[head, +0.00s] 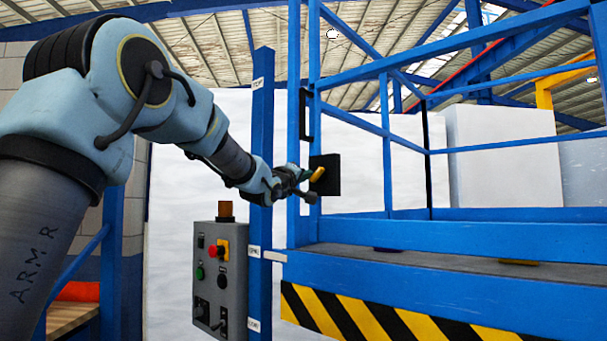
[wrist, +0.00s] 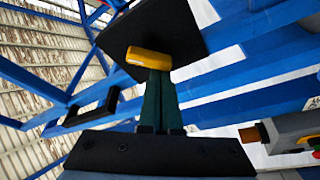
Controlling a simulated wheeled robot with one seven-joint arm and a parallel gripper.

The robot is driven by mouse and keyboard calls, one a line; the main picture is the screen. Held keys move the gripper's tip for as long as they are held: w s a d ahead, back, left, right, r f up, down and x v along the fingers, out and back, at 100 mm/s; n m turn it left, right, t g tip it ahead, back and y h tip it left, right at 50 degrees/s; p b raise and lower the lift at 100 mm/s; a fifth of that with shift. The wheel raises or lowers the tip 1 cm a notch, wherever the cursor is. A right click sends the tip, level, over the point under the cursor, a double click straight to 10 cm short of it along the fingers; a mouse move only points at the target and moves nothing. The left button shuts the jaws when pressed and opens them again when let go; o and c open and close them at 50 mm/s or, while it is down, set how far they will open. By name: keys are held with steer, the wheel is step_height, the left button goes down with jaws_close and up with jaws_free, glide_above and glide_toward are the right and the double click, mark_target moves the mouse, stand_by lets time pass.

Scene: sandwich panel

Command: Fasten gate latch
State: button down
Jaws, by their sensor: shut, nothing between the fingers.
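The latch is a black square plate (head: 331,180) on the blue gate frame, with a short yellow handle (head: 317,174) in front of it. In the wrist view the black plate (wrist: 165,25) fills the top middle and the yellow handle (wrist: 148,57) lies nearly crosswise over it. My gripper (head: 302,177) reaches in from the left, right by the handle. In the wrist view its dark green fingers (wrist: 159,76) are together and empty, with their tips at the handle's lower edge. I cannot tell whether they touch it.
A blue railed platform (head: 450,240) with a yellow-black striped edge (head: 385,318) stands at the right. A grey control box (head: 220,275) hangs below my arm, beside a blue post (head: 262,150). A black bar handle (head: 304,115) is above the latch.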

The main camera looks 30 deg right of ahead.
steer(key=shift+f+n+y+p, duration=0.2)
steer(key=shift+n+y+p, duration=0.35)
steer(key=shift+n, duration=1.15)
steer(key=shift+s+f+n+y, duration=0.15)
steer(key=shift+n+y, duration=0.15)
steer(key=shift+n, duration=0.55)
steer(key=shift+s+f+n+y, duration=0.15)
steer(key=shift+n+y, duration=0.1)
steer(key=shift+n, duration=0.6)
steer(key=shift+w, duration=0.1)
